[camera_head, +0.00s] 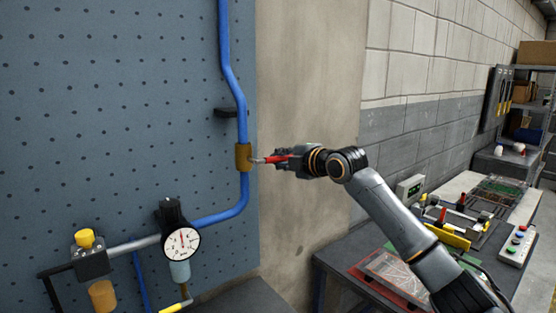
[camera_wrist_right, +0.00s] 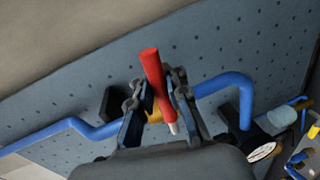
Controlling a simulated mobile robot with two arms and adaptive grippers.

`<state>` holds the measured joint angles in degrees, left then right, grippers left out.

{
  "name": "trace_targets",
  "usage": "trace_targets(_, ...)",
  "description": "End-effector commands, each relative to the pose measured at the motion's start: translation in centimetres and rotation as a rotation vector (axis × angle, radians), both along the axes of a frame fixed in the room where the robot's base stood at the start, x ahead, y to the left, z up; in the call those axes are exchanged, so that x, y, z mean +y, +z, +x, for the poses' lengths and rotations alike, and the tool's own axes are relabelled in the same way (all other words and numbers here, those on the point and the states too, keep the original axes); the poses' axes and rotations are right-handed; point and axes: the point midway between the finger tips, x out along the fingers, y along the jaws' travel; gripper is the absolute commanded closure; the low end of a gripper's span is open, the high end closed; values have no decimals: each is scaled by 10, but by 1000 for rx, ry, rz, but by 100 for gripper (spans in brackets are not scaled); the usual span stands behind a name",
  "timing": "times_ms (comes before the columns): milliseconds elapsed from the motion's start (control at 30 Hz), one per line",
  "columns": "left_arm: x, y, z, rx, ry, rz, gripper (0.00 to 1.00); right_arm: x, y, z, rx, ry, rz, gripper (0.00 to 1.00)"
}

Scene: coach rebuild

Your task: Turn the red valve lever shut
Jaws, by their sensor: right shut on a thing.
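The red valve lever (camera_head: 272,159) sticks out to the right from a brass valve body (camera_head: 243,158) on the blue pipe in the head view. My right gripper (camera_head: 281,158) is shut on the lever, its fingers around the red handle. In the right wrist view the red lever (camera_wrist_right: 154,80) lies between the two fingers of my right gripper (camera_wrist_right: 158,95), with its red end past the fingertips. The brass valve body is mostly hidden behind the lever there. My left gripper is not in view.
The blue pipe (camera_head: 229,75) runs down a perforated blue panel (camera_head: 110,100). A round pressure gauge (camera_head: 182,244) and a yellow-topped fitting (camera_head: 86,240) are at lower left. A workbench with a control box (camera_head: 515,245) and a red tray stands at lower right.

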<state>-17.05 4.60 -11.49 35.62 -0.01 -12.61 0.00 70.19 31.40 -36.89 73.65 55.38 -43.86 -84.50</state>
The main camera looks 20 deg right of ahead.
Motion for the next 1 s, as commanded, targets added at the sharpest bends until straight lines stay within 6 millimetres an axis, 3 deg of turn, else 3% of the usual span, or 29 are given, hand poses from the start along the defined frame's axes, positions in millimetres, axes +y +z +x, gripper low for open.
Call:
trace_targets(733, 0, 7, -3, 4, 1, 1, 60, 0, 4, -1, -29, 1, -85, 100)
trace_targets(767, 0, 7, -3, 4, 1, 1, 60, 1, 4, -1, -29, 1, -85, 84)
trace_targets(867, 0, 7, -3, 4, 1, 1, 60, 1, 4, -1, -30, 1, -84, 64)
trace_targets(1000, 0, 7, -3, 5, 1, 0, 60, 1, 5, 0, -31, 1, -82, 63)
